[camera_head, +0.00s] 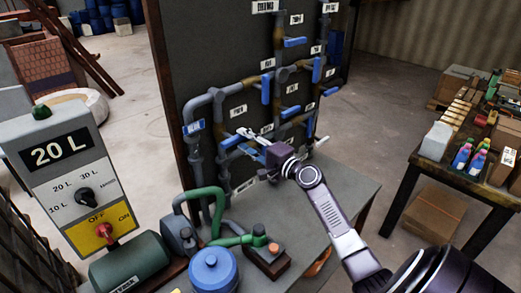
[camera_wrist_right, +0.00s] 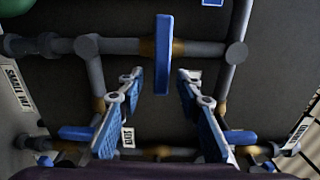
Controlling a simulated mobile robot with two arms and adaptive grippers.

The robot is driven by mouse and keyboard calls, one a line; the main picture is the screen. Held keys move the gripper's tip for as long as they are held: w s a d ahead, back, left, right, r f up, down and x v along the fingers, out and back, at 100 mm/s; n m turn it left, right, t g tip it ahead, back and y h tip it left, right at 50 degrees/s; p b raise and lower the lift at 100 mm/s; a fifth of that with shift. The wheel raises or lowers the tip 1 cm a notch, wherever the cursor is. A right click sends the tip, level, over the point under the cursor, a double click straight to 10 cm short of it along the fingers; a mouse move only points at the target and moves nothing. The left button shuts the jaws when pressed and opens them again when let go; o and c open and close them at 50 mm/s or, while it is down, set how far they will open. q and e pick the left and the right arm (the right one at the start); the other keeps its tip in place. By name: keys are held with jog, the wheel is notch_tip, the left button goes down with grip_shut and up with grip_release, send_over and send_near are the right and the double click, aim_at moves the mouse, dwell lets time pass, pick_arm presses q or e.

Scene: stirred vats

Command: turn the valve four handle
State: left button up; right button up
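Several blue valve handles sit on the dark pipe panel (camera_head: 225,60); I cannot read which is valve four. One horizontal handle (camera_head: 232,140) is close beside my right gripper (camera_head: 247,141), which reaches the panel's lower part. In the right wrist view, the right gripper (camera_wrist_right: 158,92) has its two blue-padded fingers apart, with nothing between the pads. An upright blue handle (camera_wrist_right: 164,55) shows just above the gap between the fingertips; I cannot tell if they touch it. More blue handles show at lower left (camera_wrist_right: 76,133) and lower right (camera_wrist_right: 240,137). My left gripper is out of view.
Grey and brown pipes cross the panel. A grey bench (camera_head: 340,190) holds a green pump (camera_head: 130,262) and a blue-lidded vessel (camera_head: 213,270). A control box (camera_head: 62,165) with dial stands at left. A table (camera_head: 460,185) with bottles stands at right. Floor between is clear.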

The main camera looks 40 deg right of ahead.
jog(key=s, duration=0.9)
jog(key=shift+s+d, duration=0.15)
jog(key=shift+d, duration=0.25)
